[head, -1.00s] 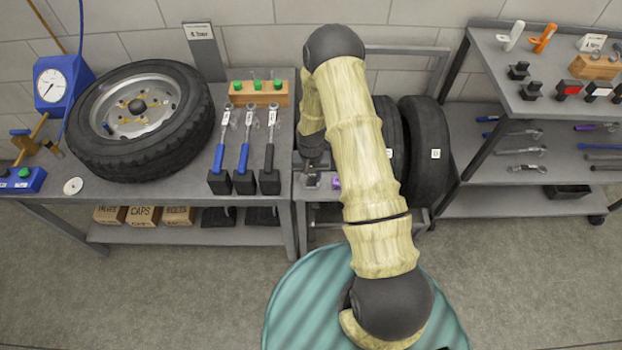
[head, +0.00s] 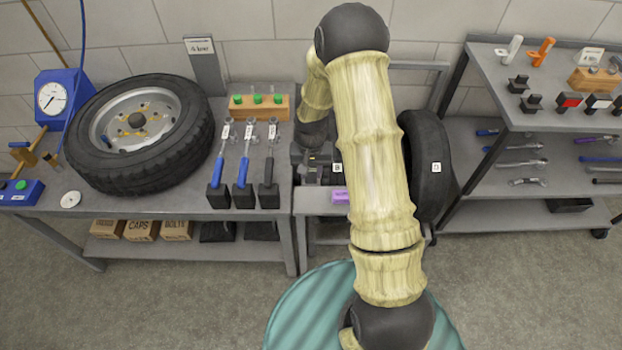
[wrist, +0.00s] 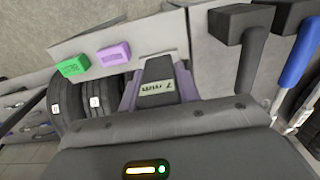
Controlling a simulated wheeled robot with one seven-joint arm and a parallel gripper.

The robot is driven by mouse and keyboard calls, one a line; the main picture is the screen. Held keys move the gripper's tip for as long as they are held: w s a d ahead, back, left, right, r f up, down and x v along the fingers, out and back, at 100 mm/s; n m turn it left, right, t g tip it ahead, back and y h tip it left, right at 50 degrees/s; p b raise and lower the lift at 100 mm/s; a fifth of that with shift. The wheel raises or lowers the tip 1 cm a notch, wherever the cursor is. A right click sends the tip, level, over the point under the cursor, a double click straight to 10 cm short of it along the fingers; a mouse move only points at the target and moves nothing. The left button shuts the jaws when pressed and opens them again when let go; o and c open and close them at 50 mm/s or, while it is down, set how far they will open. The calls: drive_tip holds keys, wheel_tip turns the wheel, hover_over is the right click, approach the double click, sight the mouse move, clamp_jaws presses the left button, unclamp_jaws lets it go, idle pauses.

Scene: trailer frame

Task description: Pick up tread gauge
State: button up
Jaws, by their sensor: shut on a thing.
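In the head view my gripper (head: 314,168) is over the small low bench between the workbench and the tyres. The gauge itself is hard to make out there. The gauge's underside is hidden, so I cannot tell how far it is above the bench.
A purple block (wrist: 114,54) and a green block (wrist: 73,66) lie on the low bench. Blue- and black-handled tools (head: 244,160) stand in holders to the left. Upright tyres (head: 425,165) stand to the right, partly behind my arm. A shelf unit (head: 530,105) is farther right.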

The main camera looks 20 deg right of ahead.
drive_tip(key=shift+r, duration=0.15)
idle(0.4)
drive_tip(key=f+n, duration=0.1)
drive_tip(key=f, duration=0.1)
drive_tip(key=s+f+n, duration=0.1)
drive_tip(key=f, duration=0.1)
drive_tip(key=s+f+n, duration=0.1)
drive_tip(key=f, duration=0.1)
drive_tip(key=shift+s+a+f, duration=0.2)
drive_tip(key=shift+f, duration=0.15)
drive_tip(key=shift+f, duration=0.1)
